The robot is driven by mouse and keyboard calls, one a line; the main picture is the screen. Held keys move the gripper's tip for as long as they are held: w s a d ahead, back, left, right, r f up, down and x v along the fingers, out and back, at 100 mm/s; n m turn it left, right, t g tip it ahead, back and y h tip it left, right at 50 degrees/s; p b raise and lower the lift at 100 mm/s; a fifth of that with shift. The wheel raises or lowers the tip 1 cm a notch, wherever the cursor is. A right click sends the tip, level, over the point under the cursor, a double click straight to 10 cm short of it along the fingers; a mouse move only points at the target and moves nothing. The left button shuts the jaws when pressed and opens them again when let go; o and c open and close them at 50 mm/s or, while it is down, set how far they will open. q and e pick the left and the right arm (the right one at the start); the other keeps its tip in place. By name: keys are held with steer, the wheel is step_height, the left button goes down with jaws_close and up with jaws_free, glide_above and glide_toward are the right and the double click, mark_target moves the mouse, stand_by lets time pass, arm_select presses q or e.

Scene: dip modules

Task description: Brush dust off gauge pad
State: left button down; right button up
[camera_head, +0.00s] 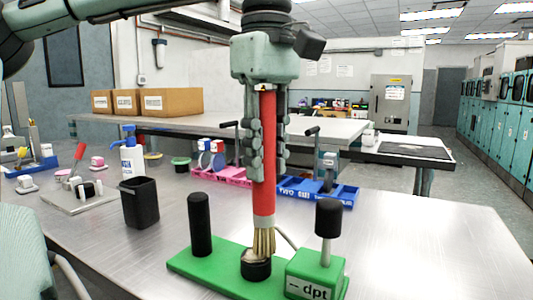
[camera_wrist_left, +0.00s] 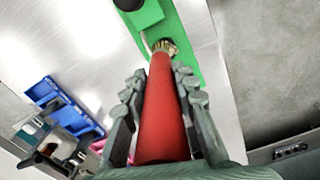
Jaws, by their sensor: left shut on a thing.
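My left gripper (camera_head: 265,140) hangs from above in the head view, shut on the red handle of a brush (camera_head: 264,180). The brush is upright, with its pale bristles (camera_head: 264,241) pointing down at a short black round pad (camera_head: 256,268) on a green base (camera_head: 215,259). The bristles appear to touch the pad's top or nearly so. A black post (camera_head: 200,225) stands left of the pad. A green block marked "dpt" (camera_head: 314,275) with a black-knobbed rod stands to its right. In the left wrist view the red brush (camera_wrist_left: 161,105) runs between the fingers (camera_wrist_left: 160,110). My right gripper is not in view.
A black cup (camera_head: 140,203), a white spray bottle with a blue top (camera_head: 131,158) and a metal plate (camera_head: 80,197) with small parts stand to the left. Blue (camera_head: 318,191) and pink trays lie behind the brush. The table's right front is clear.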

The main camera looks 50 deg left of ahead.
arm_select(q)
steer(key=shift+f, duration=0.3)
steer(key=shift+a, duration=0.1)
steer(key=shift+s+a+r, duration=0.15)
steer(key=shift+s+a, duration=0.15)
steer(key=shift+a, duration=0.35)
steer(key=shift+s+a+p, duration=0.2)
steer(key=shift+a+p, duration=0.1)
steer(key=shift+a, duration=0.2)
steer(key=shift+d, duration=0.1)
